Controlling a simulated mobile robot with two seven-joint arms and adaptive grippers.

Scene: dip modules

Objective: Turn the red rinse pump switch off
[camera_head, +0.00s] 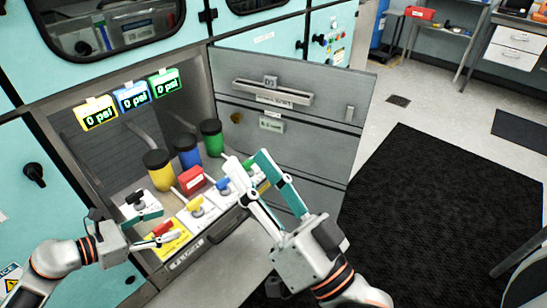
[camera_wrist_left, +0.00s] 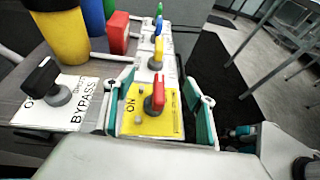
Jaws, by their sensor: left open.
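The red switch (camera_wrist_left: 157,97) has an upright-looking lever on a yellow plate with "ON" printed at its left. In the head view the red switch (camera_head: 163,229) is at the lower left of the panel, partly crowded by my fingers. My left gripper (camera_wrist_left: 163,82) is open, with one teal finger on each side of the switch; I cannot tell whether either touches it. It also shows in the head view (camera_head: 168,222). My right gripper (camera_head: 246,160) is open and empty, in front of the panel's right end and the grey drawers.
A black knob (camera_wrist_left: 41,75) on a "BYPASS" plate stands left of the switch. Yellow (camera_head: 196,204), blue (camera_head: 224,187) and green switches line the panel. A red block (camera_head: 191,180) and yellow, blue and green canisters stand behind. Three displays read 0 psi.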

